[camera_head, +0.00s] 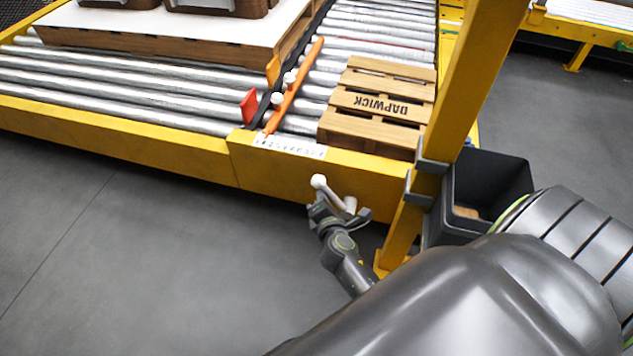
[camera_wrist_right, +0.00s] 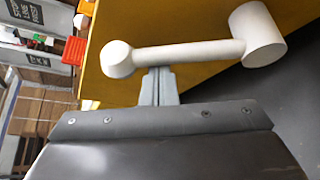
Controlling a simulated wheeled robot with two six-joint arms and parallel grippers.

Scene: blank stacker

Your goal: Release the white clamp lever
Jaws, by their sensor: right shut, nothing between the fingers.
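The white clamp lever (camera_head: 332,193) sits on the front face of the yellow conveyor frame, with its round knob up and to the left and its other end down and to the right. In the right wrist view the lever (camera_wrist_right: 190,53) runs across the top, with a small knob at left and a thicker hub at right. My right gripper (camera_head: 335,207) is at the lever. Its shut fingers (camera_wrist_right: 159,80) hold nothing and point at the lever's arm from below, near the knob; whether they touch it I cannot tell. My left gripper is out of view.
The yellow frame (camera_head: 205,164) carries steel rollers. A yellow post (camera_head: 455,95) and a dark bin (camera_head: 490,185) stand close on the right. Floor at left is clear.

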